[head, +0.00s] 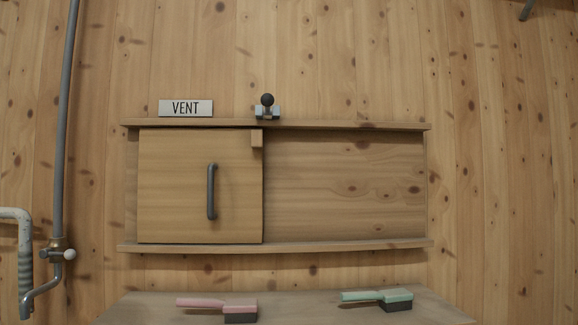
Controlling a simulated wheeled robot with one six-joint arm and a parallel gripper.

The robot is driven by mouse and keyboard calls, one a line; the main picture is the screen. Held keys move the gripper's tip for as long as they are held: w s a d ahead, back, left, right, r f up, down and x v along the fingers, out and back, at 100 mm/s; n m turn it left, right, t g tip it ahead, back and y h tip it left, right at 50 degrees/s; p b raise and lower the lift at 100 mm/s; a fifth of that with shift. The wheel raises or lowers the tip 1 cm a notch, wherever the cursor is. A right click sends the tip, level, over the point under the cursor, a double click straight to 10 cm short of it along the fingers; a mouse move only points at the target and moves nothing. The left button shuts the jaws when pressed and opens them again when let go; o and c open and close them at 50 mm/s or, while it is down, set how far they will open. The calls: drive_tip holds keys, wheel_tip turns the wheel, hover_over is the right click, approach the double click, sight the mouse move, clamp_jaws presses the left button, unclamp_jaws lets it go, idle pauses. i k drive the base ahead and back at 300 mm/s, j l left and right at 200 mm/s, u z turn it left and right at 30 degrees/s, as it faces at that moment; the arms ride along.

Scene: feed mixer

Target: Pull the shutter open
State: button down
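The shutter (170,190) is a flat light-wood panel at the left of a wooden frame on the wall, in the head view. A dark upright bar handle (211,192) is fixed on its right half. The frame has an upper rail (340,125) and a lower rail (340,245). To the right of the shutter, a recessed wood panel (345,190) shows between the rails. My gripper is not in view.
A "VENT" sign (186,108) and a dark ball-topped knob (267,103) sit above the upper rail. Below is a shelf (300,307) with a pink brush (215,305) and a green brush (380,298). A grey pipe (66,130) with a valve runs down the left.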

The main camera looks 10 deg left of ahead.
sight(196, 185)
drive_tip(key=i+j+z, duration=0.25)
drive_tip(key=j, duration=1.2)
drive_tip(key=j+z, duration=0.3)
drive_tip(key=j, duration=1.15)
drive_tip(key=k+l, duration=0.1)
drive_tip(key=k, duration=0.3)
